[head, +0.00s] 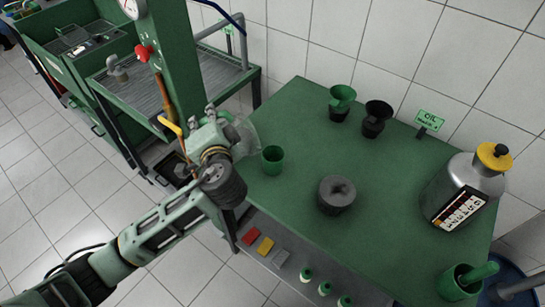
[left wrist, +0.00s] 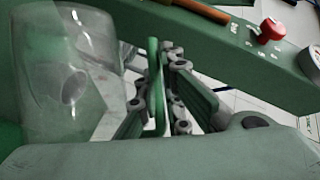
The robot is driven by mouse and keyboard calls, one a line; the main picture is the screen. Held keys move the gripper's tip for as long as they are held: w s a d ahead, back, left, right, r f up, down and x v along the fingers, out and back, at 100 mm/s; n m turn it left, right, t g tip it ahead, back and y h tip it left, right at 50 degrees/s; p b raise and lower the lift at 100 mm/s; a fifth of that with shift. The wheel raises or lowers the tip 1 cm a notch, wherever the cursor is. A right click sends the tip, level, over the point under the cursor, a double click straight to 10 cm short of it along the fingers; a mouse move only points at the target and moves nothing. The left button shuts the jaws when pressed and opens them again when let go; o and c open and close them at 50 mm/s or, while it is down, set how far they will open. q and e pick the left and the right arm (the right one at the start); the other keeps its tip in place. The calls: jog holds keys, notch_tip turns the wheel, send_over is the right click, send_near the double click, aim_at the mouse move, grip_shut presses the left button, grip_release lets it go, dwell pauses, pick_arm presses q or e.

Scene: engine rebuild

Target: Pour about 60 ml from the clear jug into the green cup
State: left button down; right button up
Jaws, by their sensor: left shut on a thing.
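The clear jug (head: 244,136) is at the left end of the green table, held in the air by my left gripper (head: 218,128). In the left wrist view the see-through jug body (left wrist: 75,65) fills the left side. The fingers (left wrist: 165,95) are closed around its upright green handle (left wrist: 154,70). The green cup (head: 272,160) stands upright on the table, just right of and below the jug in the head view. The arm partly hides the jug, and I cannot tell its tilt or liquid level. My right gripper is not in view.
On the green table (head: 300,110) stand a dark round part (head: 337,194), a green funnel-topped vessel (head: 341,101), a black one (head: 376,118), an oil sign (head: 430,119) and a large grey can (head: 463,187). A green press (head: 168,60) is at the left.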

pick_arm(q)
jog(key=shift+r, duration=0.2)
jog(key=shift+a+f+n, duration=0.2)
jog(key=shift+a+n, duration=0.1)
jog(key=shift+n, duration=0.1)
jog(key=shift+a, duration=0.15)
dwell(1.2)
